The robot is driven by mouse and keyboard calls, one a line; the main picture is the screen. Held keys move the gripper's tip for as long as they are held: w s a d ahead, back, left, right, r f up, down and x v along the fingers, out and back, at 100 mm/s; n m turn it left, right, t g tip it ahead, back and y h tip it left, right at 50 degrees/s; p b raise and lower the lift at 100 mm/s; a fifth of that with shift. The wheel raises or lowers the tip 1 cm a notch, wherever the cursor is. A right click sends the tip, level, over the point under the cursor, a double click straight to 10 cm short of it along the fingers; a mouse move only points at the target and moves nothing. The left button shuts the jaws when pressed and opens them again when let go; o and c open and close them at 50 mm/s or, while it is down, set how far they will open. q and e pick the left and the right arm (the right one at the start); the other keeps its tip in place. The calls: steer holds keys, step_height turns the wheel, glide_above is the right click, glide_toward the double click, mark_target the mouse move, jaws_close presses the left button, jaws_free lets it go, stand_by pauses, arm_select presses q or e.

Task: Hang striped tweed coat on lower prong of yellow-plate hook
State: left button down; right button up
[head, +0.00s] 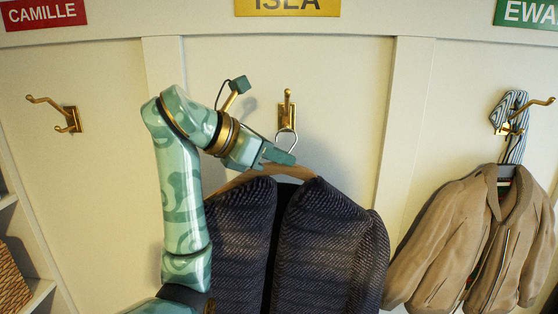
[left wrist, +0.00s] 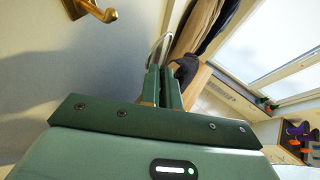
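The striped tweed coat (head: 330,245) is dark navy and hangs from a wooden hanger (head: 232,183) with a metal wire hook (head: 287,138). My left gripper (head: 278,156) is at the hanger's neck in the head view. In the left wrist view its fingers (left wrist: 165,88) are close together around the base of the wire hook (left wrist: 160,46). The brass hook (head: 287,109) is under the yellow plate (head: 290,5). The wire hook overlaps its lower end in the head view, but in the left wrist view the brass hook (left wrist: 94,10) is clearly apart from it. My right gripper is out of view.
A tan jacket (head: 440,240) and a striped scarf (head: 514,125) hang at the right hook, under a green plate (head: 527,12). An empty brass hook (head: 66,117) is at left under the red plate (head: 42,13). Upright trim boards (head: 403,120) divide the wall.

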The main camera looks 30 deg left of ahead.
arm_select(q)
steer(key=w+a+f+b, duration=0.1)
steer(key=w+a, duration=0.2)
steer(key=w, duration=0.4)
steer(key=shift+a+b, duration=0.15)
steer(key=shift+b, duration=0.15)
stand_by(0.4)
steer(key=shift+f, duration=0.1)
stand_by(0.5)
